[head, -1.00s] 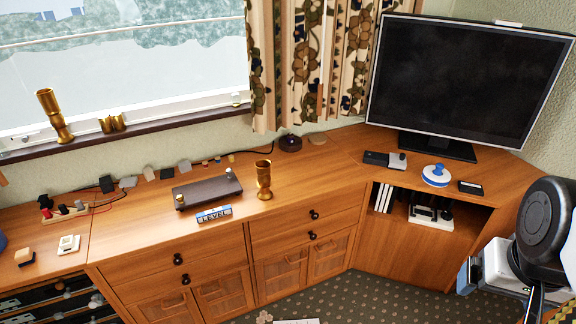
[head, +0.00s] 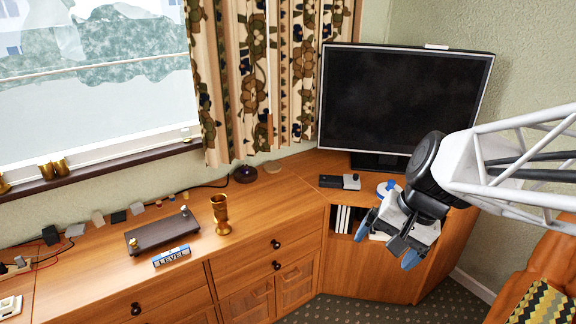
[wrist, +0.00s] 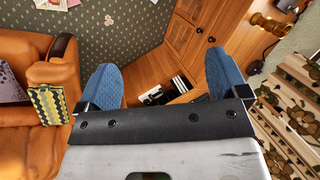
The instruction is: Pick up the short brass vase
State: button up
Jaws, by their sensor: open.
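A brass vase (head: 221,214), goblet-shaped with a narrow waist, stands upright on the wooden cabinet top. My gripper (head: 388,243) is open and empty, with blue fingers, in front of the corner cabinet. It is well to the right of the vase and apart from it. In the wrist view the open fingers (wrist: 162,82) have nothing between them. A brass object (wrist: 271,25) shows at the upper right there, lying beyond the right finger.
A dark flat box (head: 162,232) and a "LEVEL" block (head: 171,256) stand left of the vase. A large monitor (head: 405,100) fills the back corner, with a dark device (head: 340,182) before it. An orange armchair (head: 545,270) is at the lower right.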

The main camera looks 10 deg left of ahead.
jog(key=w+a+f+m+g+y, duration=0.25)
jog(key=w+a+m+y, duration=0.2)
jog(key=w+a, duration=0.9)
jog(key=m+y, duration=0.7)
send_over(226, 204)
jog(key=s+d, duration=0.5)
jog(key=d, duration=0.7)
notch_tip(226, 204, down, 14)
jog(key=w+a+f+m, duration=0.1)
jog(key=a+f, duration=0.1)
jog(key=w+a+f+m+t+y, duration=0.1)
jog(key=w+a+f, duration=0.1)
jog(key=f, duration=0.1)
jog(key=w+a+f+m+t+y, duration=0.1)
jog(key=w+a+f, duration=0.1)
jog(key=a+f, duration=0.1)
jog(key=shift+f+m+y, duration=0.2)
jog(key=shift+m+y, duration=0.05)
jog(key=shift+m, duration=0.1)
jog(key=shift+a, duration=0.1)
jog(key=shift+a, duration=1.25)
jog(key=shift+w+a, duration=0.15)
jog(key=shift+a, duration=1.15)
jog(key=shift+w+a, duration=0.1)
jog(key=shift+a, duration=1.2)
